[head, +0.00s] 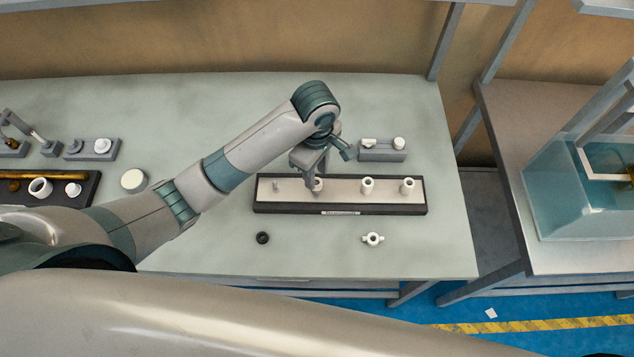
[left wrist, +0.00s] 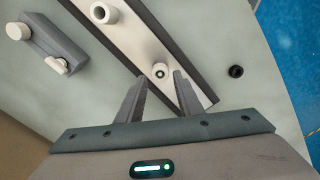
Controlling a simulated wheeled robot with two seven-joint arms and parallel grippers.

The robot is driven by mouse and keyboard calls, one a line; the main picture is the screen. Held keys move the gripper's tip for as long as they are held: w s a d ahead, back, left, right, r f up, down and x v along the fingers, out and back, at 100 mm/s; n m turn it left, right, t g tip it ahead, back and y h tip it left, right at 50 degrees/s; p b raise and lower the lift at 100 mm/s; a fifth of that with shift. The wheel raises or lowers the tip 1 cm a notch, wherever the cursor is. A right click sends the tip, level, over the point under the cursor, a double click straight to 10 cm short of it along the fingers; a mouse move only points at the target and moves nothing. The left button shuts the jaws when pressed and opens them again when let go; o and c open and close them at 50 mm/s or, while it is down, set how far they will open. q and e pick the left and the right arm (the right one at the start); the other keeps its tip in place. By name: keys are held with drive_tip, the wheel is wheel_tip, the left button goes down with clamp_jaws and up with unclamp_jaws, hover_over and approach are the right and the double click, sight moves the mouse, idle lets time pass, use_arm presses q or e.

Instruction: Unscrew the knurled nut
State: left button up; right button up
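A long tray (head: 340,210) with a dark rim and pale bed lies on the table and holds a thin pin (head: 276,184) and several white cylindrical fittings in a row. The fitting nearest the pin (head: 318,186) is partly covered by my left gripper (head: 318,176), which points down over it. In the left wrist view this white fitting (left wrist: 160,69), with a dark hole in its top, lies just beyond and between the open fingertips (left wrist: 159,80). No grip on it shows. Knurling is too small to make out, so I cannot tell which piece is the knurled nut. My right gripper is out of view.
A black ring (head: 262,238) and a white winged nut (head: 372,239) lie on the table in front of the tray. A grey block with white parts (head: 383,150) stands behind it. A white disc (head: 134,180) and another dark tray (head: 90,188) are left.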

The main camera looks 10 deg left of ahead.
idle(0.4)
use_arm(q)
drive_tip(key=m, duration=0.5)
idle(0.4)
drive_tip(key=shift+m, duration=2.3)
drive_tip(key=shift+m, duration=2.2)
